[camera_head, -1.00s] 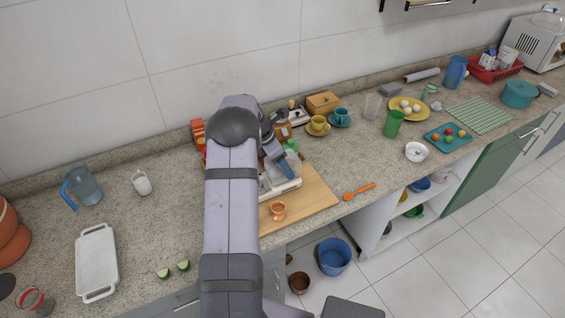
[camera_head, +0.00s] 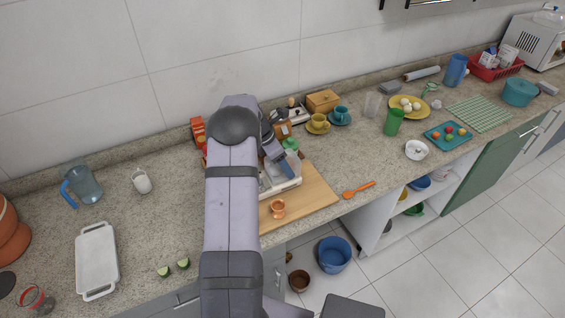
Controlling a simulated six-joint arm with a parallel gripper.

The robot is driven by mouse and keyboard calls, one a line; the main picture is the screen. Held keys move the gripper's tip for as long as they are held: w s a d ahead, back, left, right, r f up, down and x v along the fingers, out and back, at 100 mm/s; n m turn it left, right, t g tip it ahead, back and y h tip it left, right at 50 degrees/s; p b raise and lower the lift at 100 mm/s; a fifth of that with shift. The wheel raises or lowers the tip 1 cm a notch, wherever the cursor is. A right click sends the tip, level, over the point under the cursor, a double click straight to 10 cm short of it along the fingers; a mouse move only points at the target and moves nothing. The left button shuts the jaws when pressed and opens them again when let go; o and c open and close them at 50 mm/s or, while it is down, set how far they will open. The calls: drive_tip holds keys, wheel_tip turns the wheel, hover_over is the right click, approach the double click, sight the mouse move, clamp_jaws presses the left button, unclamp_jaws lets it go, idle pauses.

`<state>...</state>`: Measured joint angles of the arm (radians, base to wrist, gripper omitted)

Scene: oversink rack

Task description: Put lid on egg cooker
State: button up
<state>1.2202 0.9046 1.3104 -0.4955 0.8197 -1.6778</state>
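A pale, boxy appliance (camera_head: 284,187) stands on the wooden board, partly hidden behind my arm. It may be the egg cooker, but its shape is not clear. A small translucent piece shows above its right side; I cannot tell if this is the lid. My gripper (camera_head: 285,160) points down over the appliance, close to it or touching it. The fingertips are too small and hidden to show whether they are open or shut, or hold anything.
The wooden board (camera_head: 318,193) bears an orange cup (camera_head: 277,208) near its front. An orange spoon (camera_head: 359,190) lies right of it. A yellow cup (camera_head: 318,121) and a wooden box (camera_head: 323,101) stand behind.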

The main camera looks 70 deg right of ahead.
drive_tip(key=shift+f, duration=0.2)
drive_tip(key=o, duration=1.2)
drive_tip(key=shift+c, duration=0.2)
drive_tip(key=shift+r, duration=0.1)
drive_tip(key=shift+b+v, duration=1.4)
drive_tip(key=shift+v, duration=2.2)
